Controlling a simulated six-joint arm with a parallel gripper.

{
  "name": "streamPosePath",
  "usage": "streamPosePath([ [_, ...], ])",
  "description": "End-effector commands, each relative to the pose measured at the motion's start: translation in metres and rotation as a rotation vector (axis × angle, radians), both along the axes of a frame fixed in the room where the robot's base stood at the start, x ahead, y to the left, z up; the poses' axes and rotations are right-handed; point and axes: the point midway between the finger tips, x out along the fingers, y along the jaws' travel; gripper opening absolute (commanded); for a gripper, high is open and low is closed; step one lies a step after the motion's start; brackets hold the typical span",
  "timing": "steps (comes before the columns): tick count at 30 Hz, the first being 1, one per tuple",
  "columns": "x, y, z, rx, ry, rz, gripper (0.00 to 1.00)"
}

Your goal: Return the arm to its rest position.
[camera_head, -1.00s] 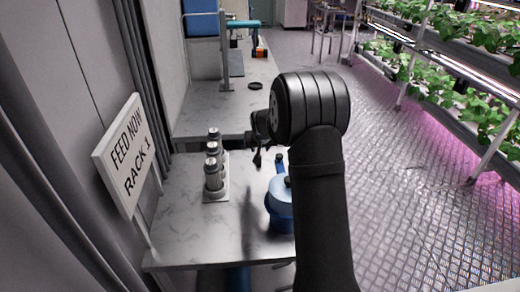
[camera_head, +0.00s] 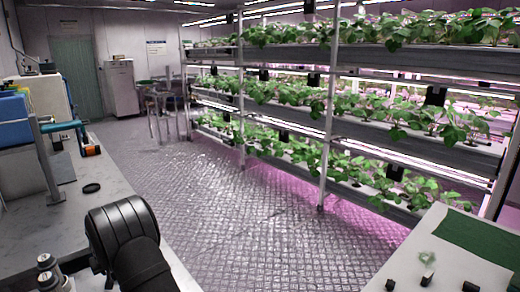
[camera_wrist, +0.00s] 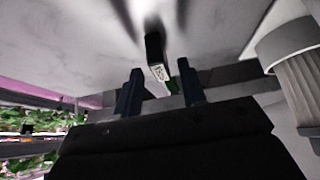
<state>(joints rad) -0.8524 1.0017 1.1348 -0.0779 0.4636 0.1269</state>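My black arm (camera_head: 125,235) shows at the lower left of the head view, over the near end of the bench. My gripper (camera_wrist: 160,88) is hidden there but shows in the wrist view. Its two dark blue fingers stand apart, with visible gaps between them and a small dark item with a white label (camera_wrist: 158,72) seen between them. The fingers do not appear to touch this item, so the gripper looks open and empty. A grey ribbed container (camera_wrist: 295,70) stands at the right of the wrist view.
The grey-topped bench (camera_head: 95,210) runs along the left, with a black disc (camera_head: 91,188) on it. Capped bottles (camera_head: 48,270) stand beside my arm. Plant racks (camera_head: 330,125) line the right. A pale table (camera_head: 450,250) is at lower right. The floor between is clear.

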Motion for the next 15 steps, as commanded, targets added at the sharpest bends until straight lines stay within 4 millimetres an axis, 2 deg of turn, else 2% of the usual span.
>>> streamPosePath([
  [5, 0.009, 0.008, -0.022, -0.001, 0.001, 0.0, 0.37],
  [9, 0.009, 0.008, -0.006, 0.001, -0.001, 0.0, 0.37],
  [15, 0.008, 0.008, 0.003, 0.0, 0.0, 0.0, 0.37],
])
